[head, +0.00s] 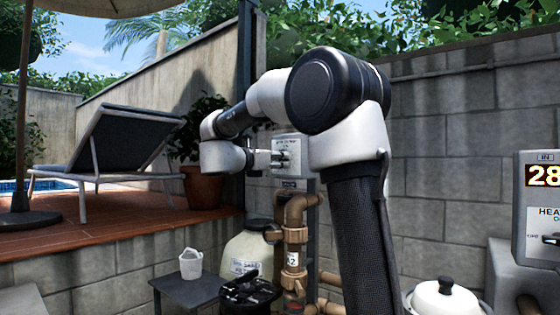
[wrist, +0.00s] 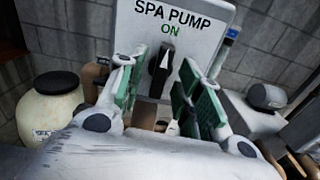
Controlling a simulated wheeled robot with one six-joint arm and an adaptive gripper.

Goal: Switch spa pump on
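The spa pump switch box (wrist: 205,15) is a light grey panel marked "SPA PUMP" with a green "ON" below; it also shows in the head view (head: 289,143), partly hidden by my gripper. Its black rotary handle (wrist: 161,68) stands nearly upright under the "ON" mark, its top leaning slightly right. My gripper (wrist: 157,78) has its green-padded fingers apart, one on each side of the handle. The right finger is close to the handle in the picture; I cannot tell whether it touches. In the head view my gripper (head: 272,160) is at the box's front.
Below the box stand brown pipes (head: 295,240), a cream filter tank (head: 247,252) and a small dark table (head: 190,288) with a white basket (head: 190,262). A heater panel (head: 540,205) is at the right edge. A block wall (head: 450,150) is behind.

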